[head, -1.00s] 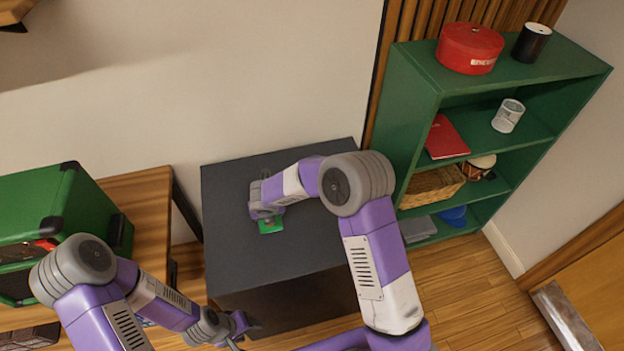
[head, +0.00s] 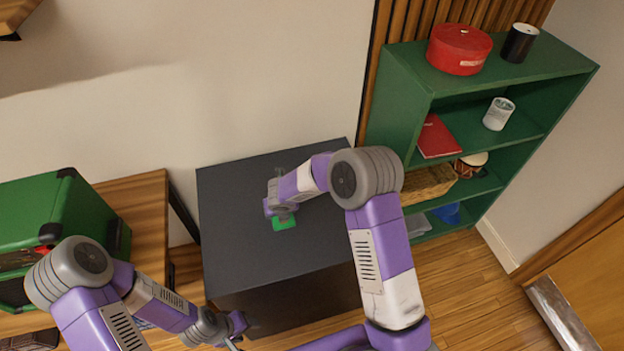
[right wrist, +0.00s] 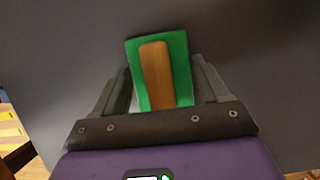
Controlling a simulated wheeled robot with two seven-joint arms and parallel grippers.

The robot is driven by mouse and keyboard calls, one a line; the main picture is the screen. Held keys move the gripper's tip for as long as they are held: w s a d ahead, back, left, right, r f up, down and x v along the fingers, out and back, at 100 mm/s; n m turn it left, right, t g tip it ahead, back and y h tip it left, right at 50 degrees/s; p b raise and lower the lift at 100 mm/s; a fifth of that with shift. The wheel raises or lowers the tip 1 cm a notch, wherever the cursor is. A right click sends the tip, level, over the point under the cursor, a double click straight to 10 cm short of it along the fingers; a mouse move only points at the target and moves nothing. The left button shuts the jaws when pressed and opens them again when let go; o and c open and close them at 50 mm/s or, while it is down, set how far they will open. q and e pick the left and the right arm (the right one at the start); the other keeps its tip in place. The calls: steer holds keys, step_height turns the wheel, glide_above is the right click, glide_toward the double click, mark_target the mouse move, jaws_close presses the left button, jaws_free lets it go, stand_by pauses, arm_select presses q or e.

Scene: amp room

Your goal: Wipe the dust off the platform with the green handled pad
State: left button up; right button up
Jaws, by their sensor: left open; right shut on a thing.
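The platform (head: 240,250) is a dark grey box with a flat top. The green pad (head: 284,223) is on or just over its top, in the middle part. In the right wrist view the pad (right wrist: 181,70) shows an orange-brown handle (right wrist: 157,75) on a green base. My right gripper (head: 280,212) is shut on the pad from above; its fingers (right wrist: 160,92) are on both sides of it. My left gripper (head: 238,330) is open and empty, low by the platform's front left side. I cannot clearly make out dust on the top.
A green shelf unit (head: 402,85) stands to the right, with a red round case (head: 459,50) and a black cylinder (head: 520,43) on top. A green amp (head: 60,215) sits on a wooden table (head: 140,195) at the left. A wall is behind the platform.

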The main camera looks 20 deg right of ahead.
mark_target(311, 205)
steer(key=d+p, duration=0.1)
steer(key=d, duration=0.4)
steer(key=shift+s, duration=0.15)
steer(key=shift+s+d+p, duration=0.1)
steer(key=shift+d+p, duration=1.1)
steer(key=shift+d, duration=1.35)
steer(key=shift+d+r, duration=0.2)
steer(key=shift+r+p, duration=0.75)
steer(key=shift+r, duration=0.15)
step_height(311, 205, up, 6)
steer(key=p, duration=0.5)
steer(key=shift+a+p, duration=0.1)
steer(key=shift+p, duration=0.3)
